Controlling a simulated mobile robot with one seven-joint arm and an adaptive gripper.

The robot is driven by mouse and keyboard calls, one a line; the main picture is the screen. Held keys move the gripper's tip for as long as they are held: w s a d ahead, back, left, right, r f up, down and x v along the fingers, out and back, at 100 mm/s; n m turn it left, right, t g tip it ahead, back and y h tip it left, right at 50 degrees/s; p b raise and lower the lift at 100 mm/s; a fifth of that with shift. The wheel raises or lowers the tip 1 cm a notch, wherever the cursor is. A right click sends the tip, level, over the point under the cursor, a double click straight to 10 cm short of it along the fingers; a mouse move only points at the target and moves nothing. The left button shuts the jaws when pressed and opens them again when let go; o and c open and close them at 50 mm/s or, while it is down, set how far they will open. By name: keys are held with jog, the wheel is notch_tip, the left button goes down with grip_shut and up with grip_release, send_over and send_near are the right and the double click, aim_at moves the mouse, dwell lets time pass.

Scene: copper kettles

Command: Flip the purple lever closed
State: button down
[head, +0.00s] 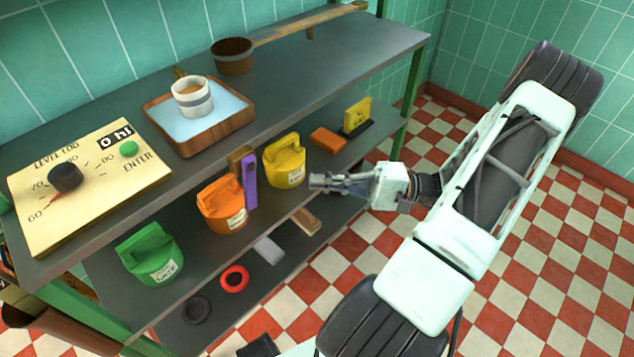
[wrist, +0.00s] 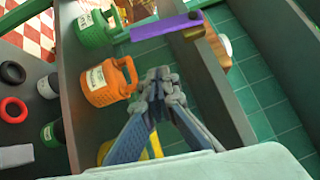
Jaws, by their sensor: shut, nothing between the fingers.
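The purple lever (head: 250,182) hangs roughly upright from a brown block (head: 241,161) at the front edge of the upper shelf. It stands between the orange container and the yellow container. In the wrist view the purple lever (wrist: 167,27) shows as a long bar near the top, joined at its right end to the brass-coloured block (wrist: 194,32). My gripper (head: 314,181) is shut and empty, to the right of the lever and apart from it, in front of the yellow container. In the wrist view my gripper's fingertips (wrist: 158,78) are together below the lever.
A wooden tray (head: 158,136) with a cup and a dial panel (head: 110,205) are on the top shelf (head: 300,80). The tiled floor at right is open.

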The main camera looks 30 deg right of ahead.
aim_at(250, 184)
jog(key=w+a+r+b, duration=0.1)
jog(key=w+a, duration=0.1)
jog(key=a, duration=0.8)
jog(key=shift+r, duration=0.15)
